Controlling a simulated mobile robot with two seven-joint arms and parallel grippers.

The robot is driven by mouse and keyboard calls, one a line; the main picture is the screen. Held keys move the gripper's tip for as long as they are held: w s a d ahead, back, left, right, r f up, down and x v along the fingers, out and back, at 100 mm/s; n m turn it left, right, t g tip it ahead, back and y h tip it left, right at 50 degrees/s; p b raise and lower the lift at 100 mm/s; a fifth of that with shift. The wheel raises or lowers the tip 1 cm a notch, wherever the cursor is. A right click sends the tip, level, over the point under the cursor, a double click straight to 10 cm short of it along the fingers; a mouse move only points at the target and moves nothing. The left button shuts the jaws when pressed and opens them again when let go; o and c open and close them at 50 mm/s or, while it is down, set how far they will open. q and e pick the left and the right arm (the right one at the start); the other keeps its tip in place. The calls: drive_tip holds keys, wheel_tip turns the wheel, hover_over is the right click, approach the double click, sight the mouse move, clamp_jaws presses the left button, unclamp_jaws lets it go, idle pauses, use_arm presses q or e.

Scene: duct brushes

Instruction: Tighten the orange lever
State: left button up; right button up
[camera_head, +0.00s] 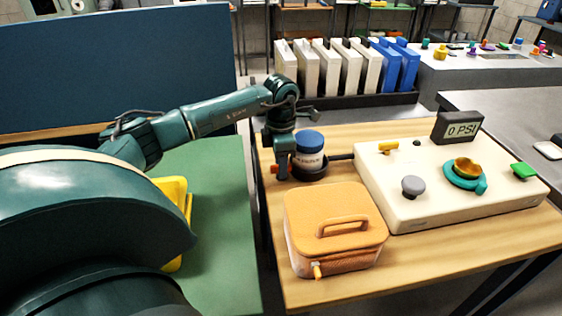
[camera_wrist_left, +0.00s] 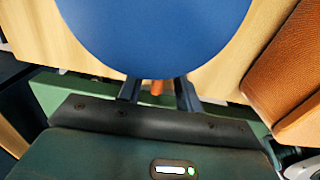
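The orange lever (camera_head: 274,169) shows as a small orange piece at the left side of the black round holder (camera_head: 312,174). A jar with a blue lid (camera_head: 309,140) sits in this holder. My left gripper (camera_head: 283,163) points down beside the jar, at the lever. In the left wrist view the lever (camera_wrist_left: 157,87) shows between the two dark fingers, with gaps on both sides, so the gripper looks open around it. The blue lid (camera_wrist_left: 155,35) fills the top of that view and hides part of the holder. My right gripper is not in view.
An orange lidded box (camera_head: 335,215) stands in front of the jar on the wooden table (camera_head: 420,262). A cream control panel (camera_head: 425,205) with knobs and a "0 PSI" display (camera_head: 460,129) stands to the right. A yellow object (camera_head: 175,190) lies on the green table at left.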

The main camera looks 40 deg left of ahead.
use_arm(q)
wheel_tip(320, 180, up, 13)
drive_tip(key=shift+p, duration=0.35)
drive_tip(key=shift+r, duration=0.1)
idle(0.6)
